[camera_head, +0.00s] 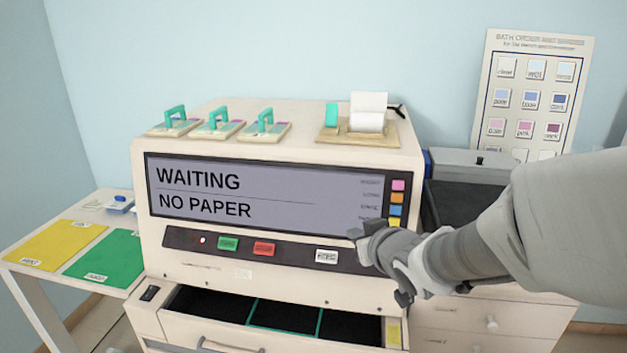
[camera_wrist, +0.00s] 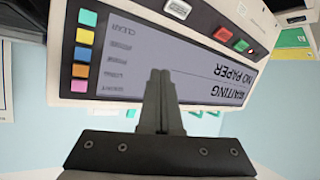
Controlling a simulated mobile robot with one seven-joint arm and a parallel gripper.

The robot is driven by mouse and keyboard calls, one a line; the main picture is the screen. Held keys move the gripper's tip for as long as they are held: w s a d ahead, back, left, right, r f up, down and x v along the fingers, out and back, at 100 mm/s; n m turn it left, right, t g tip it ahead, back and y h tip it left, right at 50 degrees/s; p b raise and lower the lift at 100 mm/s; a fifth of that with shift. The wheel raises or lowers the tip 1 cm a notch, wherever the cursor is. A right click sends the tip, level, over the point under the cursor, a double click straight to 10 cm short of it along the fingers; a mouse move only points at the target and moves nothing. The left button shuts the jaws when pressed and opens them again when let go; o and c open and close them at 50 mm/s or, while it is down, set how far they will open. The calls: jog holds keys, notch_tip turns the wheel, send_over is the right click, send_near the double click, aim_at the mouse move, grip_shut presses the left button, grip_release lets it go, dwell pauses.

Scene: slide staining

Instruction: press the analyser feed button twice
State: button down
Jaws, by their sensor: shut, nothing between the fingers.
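The analyser (camera_head: 290,120) is a cream box with a dark screen (camera_head: 230,193) reading "WAITING" and "NO PAPER". Under the screen, a dark strip holds a green button (camera_head: 228,244), a red button (camera_head: 264,248) and a white labelled button (camera_head: 327,256), whose small text I cannot read clearly. The white button also shows at the top of the wrist view (camera_wrist: 177,9). My gripper (camera_head: 357,233) is shut and empty in front of the panel's right part, just up and right of the white button. In the wrist view its closed fingertips (camera_wrist: 160,74) overlap the screen, apart from the white button.
A paper roll (camera_head: 368,112) on a wooden holder and several teal-handled slide carriers (camera_head: 220,124) sit on top of the analyser. An open compartmented drawer (camera_head: 285,316) is below. Yellow (camera_head: 55,245) and green (camera_head: 105,259) mats lie left. A dark tray (camera_head: 460,202) is right.

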jog(key=w+a+f+n+y+b, duration=0.1)
jog(key=a+f+y+b, duration=0.1)
jog(key=a+f+y, duration=0.2)
jog(key=shift+a+f+n+b, duration=0.3)
jog(key=shift+a+f+b, duration=0.05)
jog(key=shift+a+f, duration=0.7)
jog(key=shift+w, duration=0.15)
jog(key=b, duration=0.5)
send_near(318, 252)
jog(key=shift+x, duration=2.25)
jog(key=shift+a, duration=0.15)
jog(key=shift+w+f, duration=0.2)
jog(key=shift+w, duration=0.05)
